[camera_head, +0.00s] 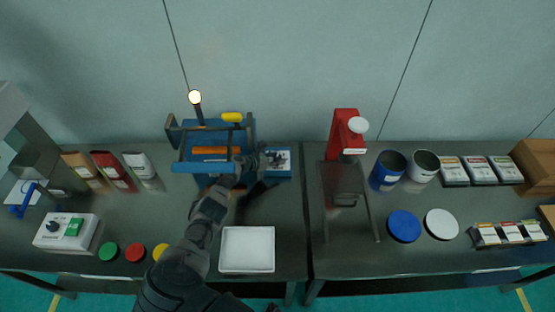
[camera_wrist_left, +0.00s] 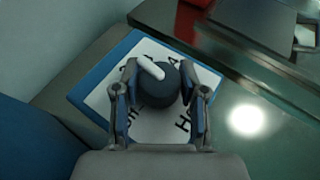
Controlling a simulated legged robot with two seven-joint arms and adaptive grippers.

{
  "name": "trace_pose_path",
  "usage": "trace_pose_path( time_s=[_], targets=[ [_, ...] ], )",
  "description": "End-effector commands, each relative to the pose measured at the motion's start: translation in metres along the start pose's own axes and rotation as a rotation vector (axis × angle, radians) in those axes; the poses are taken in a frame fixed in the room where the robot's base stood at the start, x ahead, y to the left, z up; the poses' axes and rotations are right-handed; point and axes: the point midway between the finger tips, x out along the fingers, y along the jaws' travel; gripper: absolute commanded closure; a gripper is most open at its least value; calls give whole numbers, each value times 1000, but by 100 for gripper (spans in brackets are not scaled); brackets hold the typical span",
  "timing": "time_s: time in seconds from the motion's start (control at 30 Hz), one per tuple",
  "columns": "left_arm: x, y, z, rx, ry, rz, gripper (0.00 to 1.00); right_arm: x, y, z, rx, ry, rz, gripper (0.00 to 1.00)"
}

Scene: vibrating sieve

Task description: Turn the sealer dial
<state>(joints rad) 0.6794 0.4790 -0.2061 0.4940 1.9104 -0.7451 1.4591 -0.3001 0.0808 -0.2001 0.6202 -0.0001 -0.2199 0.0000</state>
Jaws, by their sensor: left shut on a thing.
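A dark round dial (camera_wrist_left: 156,88) with a white pointer stands on a white-faced, blue-edged control box (camera_wrist_left: 97,97) with black letters, partly covered. In the wrist view the pointer points to the upper left. My left gripper (camera_wrist_left: 160,100) is shut on the dial, one finger on each side. In the head view my left gripper (camera_head: 258,162) reaches this small blue box (camera_head: 282,170), which sits at the right side of a blue framed machine (camera_head: 182,167). The dial is too small to make out there. My right gripper is not in view.
A white tray (camera_head: 247,269) lies in front of the machine. A white box (camera_head: 52,242) with a black knob and green part stands at the left. Coloured lids (camera_head: 108,251) and packets (camera_head: 111,170) lie nearby. A red device (camera_head: 344,130) stands on the right table.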

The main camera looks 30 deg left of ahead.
Motion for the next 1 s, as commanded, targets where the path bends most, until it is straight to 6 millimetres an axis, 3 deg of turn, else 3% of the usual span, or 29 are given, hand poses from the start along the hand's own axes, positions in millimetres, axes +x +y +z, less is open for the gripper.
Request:
trace_pose_path(
  time_s=[0.2,0.23,0.3,0.33,0.67,1.0],
  targets=[
    [0,3,5,1,-7,7,93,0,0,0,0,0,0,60],
    [0,3,5,1,-7,7,53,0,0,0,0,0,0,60],
    [0,3,5,1,-7,7,36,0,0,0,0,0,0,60],
    [0,2,4,1,-6,6,33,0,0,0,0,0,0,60],
    [0,1,3,-2,-3,10,33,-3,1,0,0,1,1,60],
    [-2,-3,8,-97,-1,233,33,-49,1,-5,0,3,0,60]
  ],
)
